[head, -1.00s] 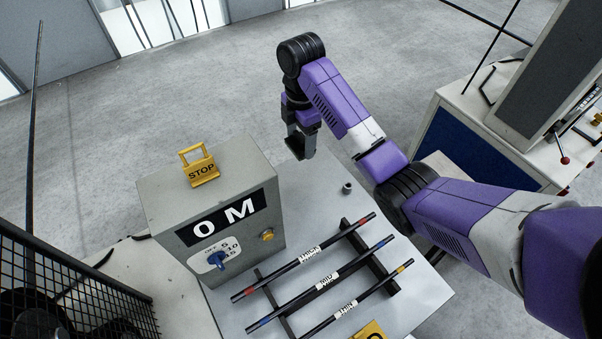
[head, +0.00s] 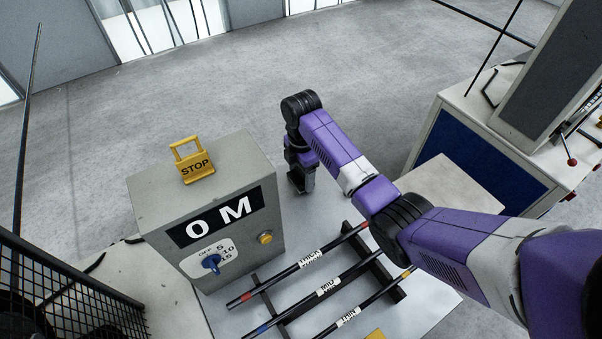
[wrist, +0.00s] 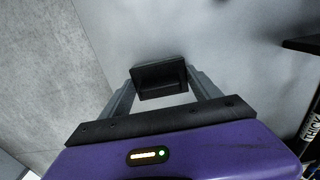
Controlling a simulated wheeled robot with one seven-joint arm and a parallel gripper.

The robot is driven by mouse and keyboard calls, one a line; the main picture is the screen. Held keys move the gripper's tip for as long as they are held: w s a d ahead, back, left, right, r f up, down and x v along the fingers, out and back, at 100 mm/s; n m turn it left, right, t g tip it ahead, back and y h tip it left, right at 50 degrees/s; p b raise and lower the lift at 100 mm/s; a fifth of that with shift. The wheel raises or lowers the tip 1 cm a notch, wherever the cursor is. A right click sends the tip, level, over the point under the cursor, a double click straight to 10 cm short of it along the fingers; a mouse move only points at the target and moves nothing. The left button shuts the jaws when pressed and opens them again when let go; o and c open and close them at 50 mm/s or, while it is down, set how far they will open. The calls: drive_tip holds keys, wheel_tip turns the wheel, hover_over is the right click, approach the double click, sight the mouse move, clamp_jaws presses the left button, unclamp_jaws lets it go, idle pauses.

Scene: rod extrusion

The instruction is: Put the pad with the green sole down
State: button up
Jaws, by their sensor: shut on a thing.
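My gripper (wrist: 160,88) is shut on a dark block-shaped pad (wrist: 160,76), which sits between the two grey fingers in the wrist view. No green shows on the pad; its underside is hidden. In the head view my gripper (head: 301,182) points down over the far part of the grey table top (head: 325,205), just right of the control box. I cannot tell whether the pad touches the table.
A grey control box (head: 165,195) with a yellow STOP tag (head: 195,165) stands left of my gripper. Labelled rods THICK (head: 290,268), MID (head: 300,300) and THIN (head: 375,300) lie on dark rails nearer me. Table top around the gripper looks clear.

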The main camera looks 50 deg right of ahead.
sight(301, 171)
drive_tip(key=shift+f, duration=0.15)
drive_tip(key=o, duration=1.3)
wheel_tip(301, 171, up, 11)
drive_tip(key=shift+r, duration=0.1)
drive_tip(key=shift+r+p, duration=0.45)
drive_tip(key=shift+p, duration=0.25)
